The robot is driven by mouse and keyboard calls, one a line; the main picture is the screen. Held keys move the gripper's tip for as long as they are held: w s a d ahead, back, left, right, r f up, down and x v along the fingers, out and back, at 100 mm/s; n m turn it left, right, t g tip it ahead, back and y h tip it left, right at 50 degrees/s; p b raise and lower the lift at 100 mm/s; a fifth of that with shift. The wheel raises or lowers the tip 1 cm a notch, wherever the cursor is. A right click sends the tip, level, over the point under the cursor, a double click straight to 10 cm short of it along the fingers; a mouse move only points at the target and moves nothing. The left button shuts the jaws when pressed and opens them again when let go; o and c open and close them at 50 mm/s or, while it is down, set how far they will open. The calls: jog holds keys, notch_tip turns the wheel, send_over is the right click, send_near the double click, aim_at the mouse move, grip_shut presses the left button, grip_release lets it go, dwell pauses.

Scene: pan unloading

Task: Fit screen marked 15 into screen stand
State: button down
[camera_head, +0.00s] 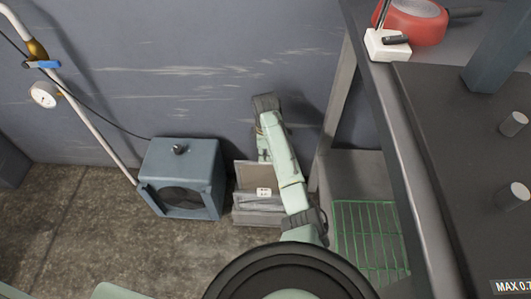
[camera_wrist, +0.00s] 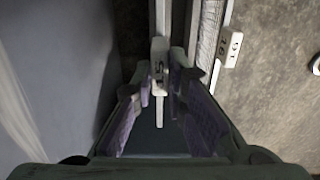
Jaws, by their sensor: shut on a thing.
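In the wrist view my gripper (camera_wrist: 165,82) is shut on the pale tab of a screen (camera_wrist: 159,52), with a finger on each side. The tab has a small dark mark that I cannot read. The screen shows edge-on, and much of it is hidden. To its right is another framed mesh screen (camera_wrist: 207,32) with a pale numbered tag, its figures turned and seeming to read 16. In the head view a low grey stand (camera_head: 258,217) sits on the floor by the wall, with a small white tag above it. My arm hides part of it and the gripper.
A blue-grey box with a round opening (camera_head: 183,165) stands left of the stand. A green wire rack (camera_head: 370,235) and a table leg are on the right. Floor in front is clear.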

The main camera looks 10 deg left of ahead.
aim_at(265, 164)
jog(key=shift+f+b, duration=1.55)
jog(key=shift+f, duration=1.95)
dwell(1.4)
jog(key=c, duration=1.5)
grip_release()
jog(key=shift+c, duration=0.2)
notch_tip(265, 164, up, 11)
jog(key=shift+r, duration=0.55)
